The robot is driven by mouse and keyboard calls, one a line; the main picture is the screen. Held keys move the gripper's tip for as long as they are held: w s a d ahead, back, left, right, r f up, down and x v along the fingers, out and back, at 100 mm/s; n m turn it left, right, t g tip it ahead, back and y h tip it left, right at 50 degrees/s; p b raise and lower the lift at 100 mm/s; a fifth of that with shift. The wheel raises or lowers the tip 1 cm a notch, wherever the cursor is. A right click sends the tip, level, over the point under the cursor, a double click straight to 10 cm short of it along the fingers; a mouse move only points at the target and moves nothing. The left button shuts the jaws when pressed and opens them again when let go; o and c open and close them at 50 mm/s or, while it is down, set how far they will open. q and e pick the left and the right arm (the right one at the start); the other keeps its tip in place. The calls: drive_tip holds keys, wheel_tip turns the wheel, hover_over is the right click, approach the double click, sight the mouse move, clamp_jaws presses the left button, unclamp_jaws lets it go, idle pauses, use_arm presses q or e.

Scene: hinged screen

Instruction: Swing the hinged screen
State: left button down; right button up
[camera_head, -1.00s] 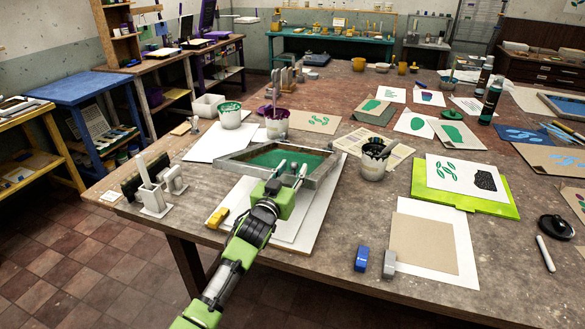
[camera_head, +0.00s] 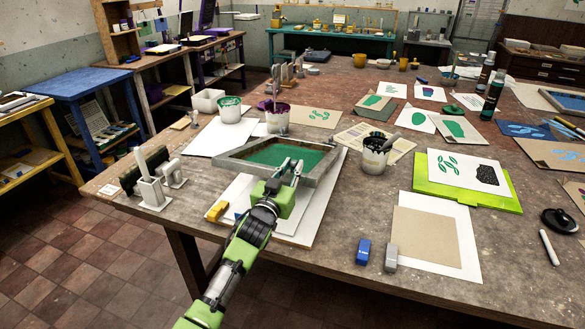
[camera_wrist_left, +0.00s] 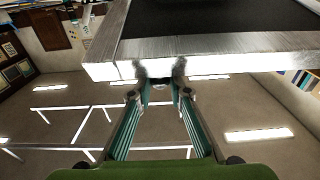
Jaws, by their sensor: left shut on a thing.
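The hinged screen (camera_head: 323,168) is a grey frame with a green mesh area, lying over a pale base board (camera_head: 300,220) on the table. My left gripper (camera_head: 290,167) is shut on the near edge of the frame. In the left wrist view, the gripper's fingertips (camera_wrist_left: 160,72) meet the lower edge of the screen frame (camera_wrist_left: 215,55), whose dark inside shows above. The screen looks low, close to the board; its exact tilt is hard to tell. The hinge is not clearly visible. My right gripper is not in view.
A yellow block (camera_head: 217,210) lies left of the gripper. An ink pot (camera_head: 374,160) stands to the right of the screen, other pots (camera_head: 277,118) behind it. A holder with upright tools (camera_head: 152,190) stands left. Blue (camera_head: 363,252) and grey blocks lie near the front edge.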

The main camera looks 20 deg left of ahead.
use_arm(q)
drive_tip(key=s+f+b, duration=0.1)
drive_tip(key=f+b, duration=0.3)
drive_tip(key=s+f+t+b, duration=0.1)
drive_tip(key=f+b, duration=0.4)
drive_tip(key=s+f+t+b, duration=0.1)
drive_tip(key=f+b, duration=0.3)
drive_tip(key=f, duration=0.1)
drive_tip(key=shift+s+f+b, duration=0.1)
drive_tip(key=shift+s+b, duration=0.25)
drive_tip(key=shift+b, duration=0.05)
drive_tip(key=shift+s+f, duration=0.1)
drive_tip(key=shift+f, duration=0.25)
drive_tip(key=c, duration=1.9)
unclamp_jaws()
drive_tip(key=shift+r, duration=0.1)
